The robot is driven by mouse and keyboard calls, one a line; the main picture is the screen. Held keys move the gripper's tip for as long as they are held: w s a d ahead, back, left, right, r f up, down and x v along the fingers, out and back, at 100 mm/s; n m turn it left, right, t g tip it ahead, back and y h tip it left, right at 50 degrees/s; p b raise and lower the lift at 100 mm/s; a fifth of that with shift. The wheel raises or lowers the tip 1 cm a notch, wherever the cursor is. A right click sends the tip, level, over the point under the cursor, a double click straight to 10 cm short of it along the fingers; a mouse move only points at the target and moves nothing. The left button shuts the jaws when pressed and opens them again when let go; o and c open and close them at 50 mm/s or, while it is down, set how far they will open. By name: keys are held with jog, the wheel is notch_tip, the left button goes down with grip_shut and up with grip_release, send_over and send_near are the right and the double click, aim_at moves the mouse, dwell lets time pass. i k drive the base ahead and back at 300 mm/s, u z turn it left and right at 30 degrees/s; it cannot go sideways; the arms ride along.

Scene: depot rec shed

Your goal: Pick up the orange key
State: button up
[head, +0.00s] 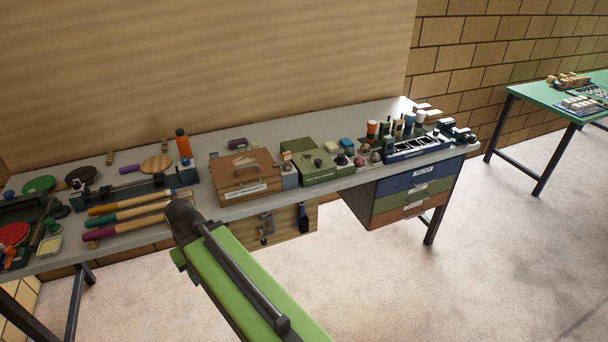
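I cannot make out an orange key anywhere in the head view; the small items on the bench are too small to tell apart. My green arm rises from the bottom middle to a dark joint in front of the bench's front edge. My gripper's fingers do not show. The long grey bench (245,206) crosses the view. A brown wooden box (243,167) with a handle and a white label stands at its middle, and a green box (309,164) with a knob stands to its right.
An orange bottle (184,143) stands behind the box, left. Several colored-handled tools (128,213) lie left. A blue rack (418,147) and small items crowd the right, above drawers (414,196). A green table (545,95) stands far right. The floor right of the bench is clear.

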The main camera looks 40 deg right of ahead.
aim_at(286, 156)
jog(key=u, duration=0.4)
jog(key=k, duration=0.1)
jog(key=z, duration=0.95)
jog(key=i, duration=0.65)
jog(key=u, duration=2.45)
jog(key=k, duration=0.7)
jog(key=z, duration=0.8)
